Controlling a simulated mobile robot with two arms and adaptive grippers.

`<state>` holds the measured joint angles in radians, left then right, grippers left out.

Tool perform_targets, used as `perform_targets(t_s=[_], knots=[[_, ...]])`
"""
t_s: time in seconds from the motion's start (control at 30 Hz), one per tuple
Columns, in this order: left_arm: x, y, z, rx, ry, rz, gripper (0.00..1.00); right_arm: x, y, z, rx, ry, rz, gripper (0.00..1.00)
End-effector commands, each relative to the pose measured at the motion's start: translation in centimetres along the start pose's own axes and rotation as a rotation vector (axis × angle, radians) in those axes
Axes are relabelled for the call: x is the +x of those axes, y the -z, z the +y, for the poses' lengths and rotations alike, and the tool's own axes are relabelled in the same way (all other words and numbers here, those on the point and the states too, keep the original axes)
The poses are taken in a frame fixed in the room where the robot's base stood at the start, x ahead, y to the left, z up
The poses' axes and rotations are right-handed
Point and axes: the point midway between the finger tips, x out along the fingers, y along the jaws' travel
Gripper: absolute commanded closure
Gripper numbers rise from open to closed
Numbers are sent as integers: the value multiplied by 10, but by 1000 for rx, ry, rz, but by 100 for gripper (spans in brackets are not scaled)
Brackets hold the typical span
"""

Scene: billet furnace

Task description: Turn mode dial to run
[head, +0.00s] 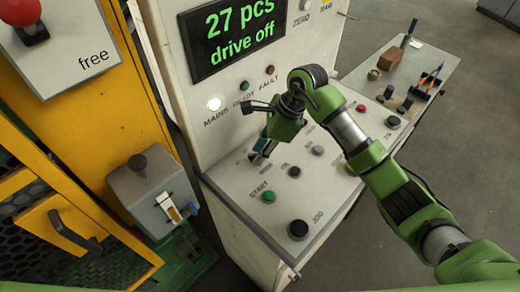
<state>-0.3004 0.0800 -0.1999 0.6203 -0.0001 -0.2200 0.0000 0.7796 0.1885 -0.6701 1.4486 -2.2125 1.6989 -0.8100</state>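The slanted control panel (325,206) of the pale cabinet carries several knobs and buttons. No dial label reading mode or run is legible, so I cannot tell which control is the mode dial. My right gripper (257,137) is over the back left part of the panel, below the indicator lamps. Its dark finger parts hide part of the panel there, and I cannot tell whether it touches a control. A black knob (298,229) and a green START button (268,196) are at the front, clear of the gripper. My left gripper is out of view.
A display (232,35) reads "27 pcs drive off". A yellow frame (95,80) and a grey box with a black knob (150,195) stand left. A side table (435,72) with tools is at the back right. Open floor lies at the right.

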Motion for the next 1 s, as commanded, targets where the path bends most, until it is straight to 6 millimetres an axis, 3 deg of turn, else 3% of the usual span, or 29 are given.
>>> perform_targets(t_s=[0.03, 0.1, 0.57, 1.0], knots=[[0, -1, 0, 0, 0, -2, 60, 0, 0, 0, 0, 0, 0, 87], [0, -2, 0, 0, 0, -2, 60, 0, 0, 0, 0, 0, 0, 100], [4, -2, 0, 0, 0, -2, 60, 0, 1, 0, 48, 23, 1, 100], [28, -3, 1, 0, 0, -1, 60, 2, 1, 4, 358, 155, 1, 100]])
